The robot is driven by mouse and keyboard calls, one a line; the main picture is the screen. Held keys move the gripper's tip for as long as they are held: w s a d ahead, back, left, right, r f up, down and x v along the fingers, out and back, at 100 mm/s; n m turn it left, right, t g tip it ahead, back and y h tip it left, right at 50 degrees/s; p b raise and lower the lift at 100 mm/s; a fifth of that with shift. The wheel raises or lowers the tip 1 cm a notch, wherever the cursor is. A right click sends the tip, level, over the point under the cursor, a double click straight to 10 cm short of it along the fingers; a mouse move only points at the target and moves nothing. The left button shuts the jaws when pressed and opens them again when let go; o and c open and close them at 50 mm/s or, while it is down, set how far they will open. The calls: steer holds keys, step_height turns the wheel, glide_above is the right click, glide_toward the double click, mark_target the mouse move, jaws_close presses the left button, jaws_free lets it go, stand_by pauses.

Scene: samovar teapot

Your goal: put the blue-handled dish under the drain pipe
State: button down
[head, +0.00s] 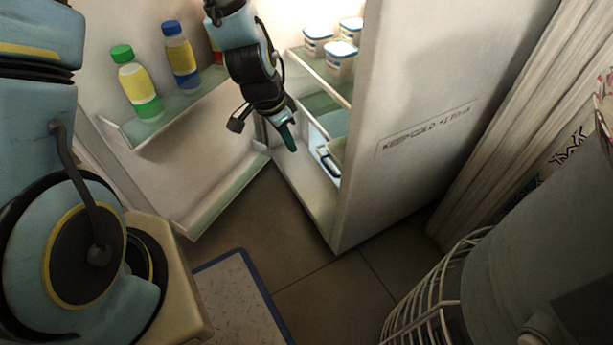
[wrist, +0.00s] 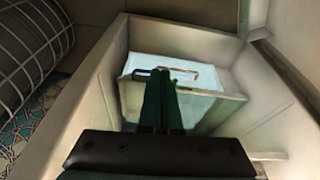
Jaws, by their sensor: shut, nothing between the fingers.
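The blue-handled dish is low inside the open fridge. In the head view only its dark blue handle (head: 328,161) shows clearly, and the fridge's side wall hides most of the rest. In the wrist view a pale, shallow dish (wrist: 205,82) with a looped handle (wrist: 185,71) lies in a bin-like compartment. My gripper (head: 289,140) is at the fridge opening, left of the handle, pointing down. Its dark green fingers (wrist: 160,78) are shut and empty, and they cover part of the handle in the wrist view. I cannot make out a drain pipe.
The open fridge door (head: 205,215) with bottles (head: 137,85) stands to the left. White tubs (head: 341,58) sit on a shelf above the dish. The fridge side wall (head: 400,130) is close on the right.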

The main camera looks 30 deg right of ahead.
mark_target(340, 158)
steer(key=s+d+f+b, duration=0.1)
steer(key=d+f+b, duration=0.3)
steer(key=d+f, duration=0.4)
steer(key=shift+d+f+m+b, duration=0.15)
steer(key=shift+f+m+b, duration=0.25)
steer(key=shift+f, duration=2.05)
steer(key=d+p, duration=0.1)
steer(key=d, duration=0.2)
steer(key=d+p, duration=0.1)
steer(key=d, duration=0.2)
steer(key=shift+s+d+r, duration=0.15)
steer(key=shift+d, duration=0.65)
